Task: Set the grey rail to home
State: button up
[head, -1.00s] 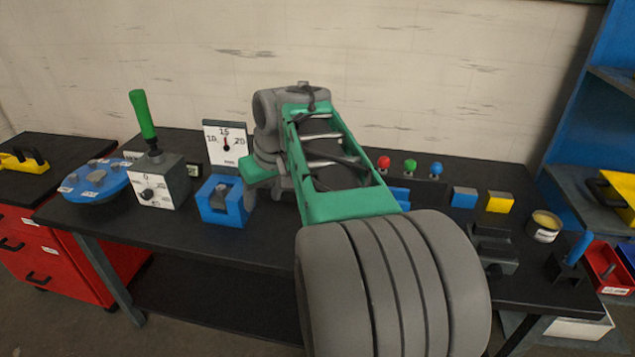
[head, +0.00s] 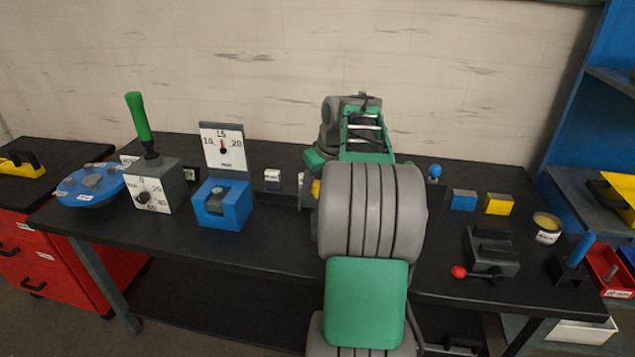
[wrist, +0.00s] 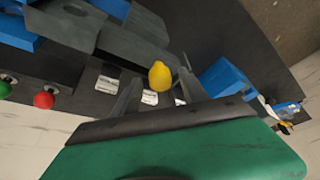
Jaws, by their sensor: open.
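A long grey piece (wrist: 135,48), which looks like the grey rail, lies at the upper left of the wrist view. A yellow knob (wrist: 160,75) stands by its near end; I cannot tell if they are joined. My gripper (wrist: 158,88) is open, its two dark fingers on either side of the knob with gaps, gripping nothing. White labels (wrist: 106,84) lie on the bench by the fingers, too small to read. In the head view a bit of yellow (head: 315,188) shows left of my arm, which hides the rail and gripper.
A blue block (wrist: 222,77) stands close to the right finger. Red (wrist: 44,100) and green balls are at the left. In the head view, a blue holder (head: 224,217) and dial (head: 222,146) stand left; a grey vise with red-tipped handle (head: 492,252) stands right.

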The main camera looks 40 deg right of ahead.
jog(key=shift+c, duration=0.3)
grip_shut()
dwell(1.0)
